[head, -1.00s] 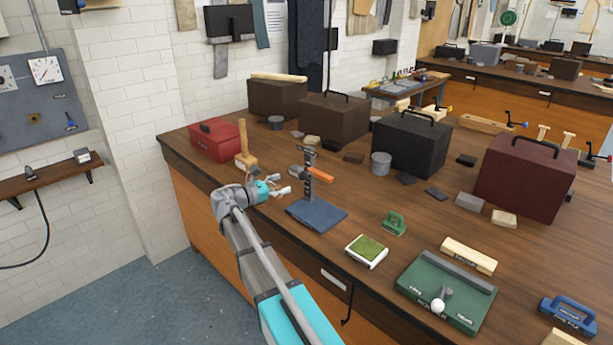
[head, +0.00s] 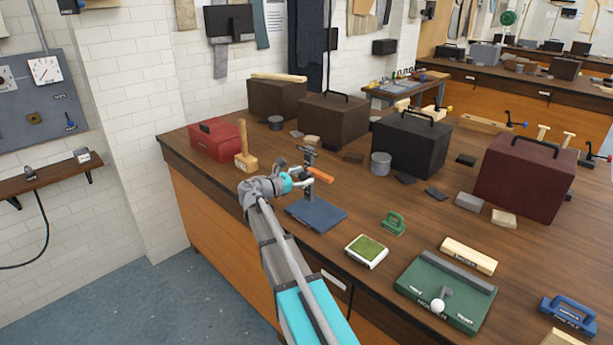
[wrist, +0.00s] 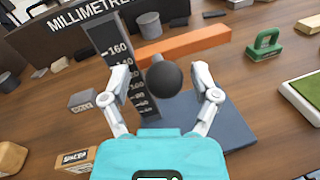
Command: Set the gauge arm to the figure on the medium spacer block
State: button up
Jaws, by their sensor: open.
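The gauge stands on a blue base (head: 318,214), with a dark upright post and an orange arm (head: 320,173). In the wrist view the post (wrist: 122,70) carries white scale marks, with 160 near the top, and the orange arm (wrist: 185,43) lies beyond a dark round knob (wrist: 165,77). My gripper (wrist: 163,71) is open, with one finger on either side of the knob; contact cannot be told. In the head view my gripper (head: 306,178) is at the post. I cannot tell which block is the medium spacer, and no figure on one is readable.
A wooden mallet (head: 246,160) and a red box (head: 217,140) stand left of the gauge. A green-topped pad (head: 367,250), a green stamp-like piece (head: 393,223) and a green board (head: 445,292) lie to the right. A labelled cream block (head: 468,256) lies behind the board. Dark cases stand behind.

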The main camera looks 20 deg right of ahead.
grip_shut()
notch_tip(320, 180, down, 6)
jog(key=b, duration=0.6)
jog(key=shift+w, duration=0.1)
dwell(0.4)
jog(key=shift+c, duration=2.3)
grip_release()
jog(key=o, duration=0.4)
jog(key=shift+w, duration=0.1)
jog(key=shift+o, duration=0.3)
